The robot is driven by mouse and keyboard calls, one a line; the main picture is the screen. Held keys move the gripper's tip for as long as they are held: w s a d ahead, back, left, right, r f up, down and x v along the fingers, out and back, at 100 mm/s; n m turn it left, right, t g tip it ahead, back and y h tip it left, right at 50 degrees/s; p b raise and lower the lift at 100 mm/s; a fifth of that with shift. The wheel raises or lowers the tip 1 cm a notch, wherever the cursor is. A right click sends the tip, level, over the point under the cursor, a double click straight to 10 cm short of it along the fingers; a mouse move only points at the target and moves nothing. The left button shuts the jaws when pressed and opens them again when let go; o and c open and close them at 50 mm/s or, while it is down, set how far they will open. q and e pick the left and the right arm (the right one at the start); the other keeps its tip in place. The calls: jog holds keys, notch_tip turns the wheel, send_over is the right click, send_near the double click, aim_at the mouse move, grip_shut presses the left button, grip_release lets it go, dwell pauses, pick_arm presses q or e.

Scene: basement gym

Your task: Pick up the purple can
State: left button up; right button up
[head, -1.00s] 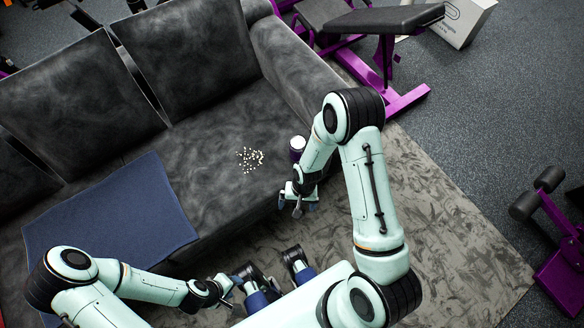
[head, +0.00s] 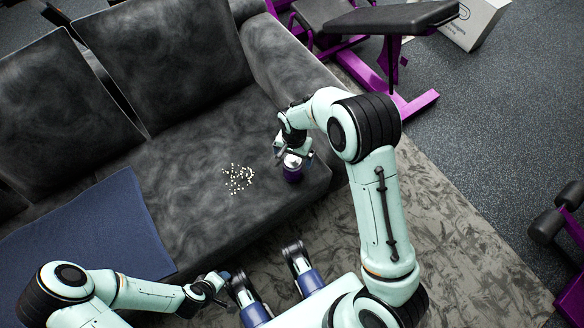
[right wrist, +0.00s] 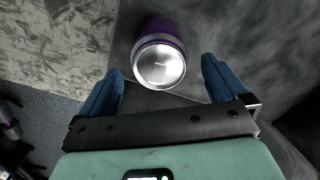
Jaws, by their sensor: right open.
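The purple can (head: 292,174) stands on the right end of the sofa seat, near its front edge. In the right wrist view its silver top and purple side (right wrist: 160,60) show beyond and between the fingertips. My right gripper (head: 294,155) is open, above and close to the can, with the two blue fingers (right wrist: 162,80) spread wider than the can. I cannot tell whether a finger touches it. My left gripper (head: 222,280) is low in the head view, in front of the sofa and away from the can; its jaws are too small to judge.
The dark grey sofa (head: 190,170) carries scattered white bits (head: 238,179) left of the can and a blue blanket (head: 90,235). The sofa's armrest (head: 285,65) rises behind the can. A purple gym bench (head: 390,20) stands beyond it. A patterned rug (head: 470,235) lies on the floor.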

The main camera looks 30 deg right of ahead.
jog(key=f, duration=0.1)
jog(key=f+b, duration=0.1)
jog(key=f, duration=0.3)
jog(key=shift+s+a+f+b, duration=0.15)
jog(key=shift+s+a+b, duration=0.1)
jog(key=shift+a+b, duration=0.15)
pick_arm(q)
jog(key=w+f, duration=0.1)
jog(key=w+a, duration=0.1)
jog(key=shift+w+a+f+t, duration=0.1)
jog(key=shift+w+f+t, duration=0.25)
jog(key=shift+f+t, duration=0.05)
pick_arm(e)
jog(key=shift+c, duration=0.3)
jog(key=c, duration=1)
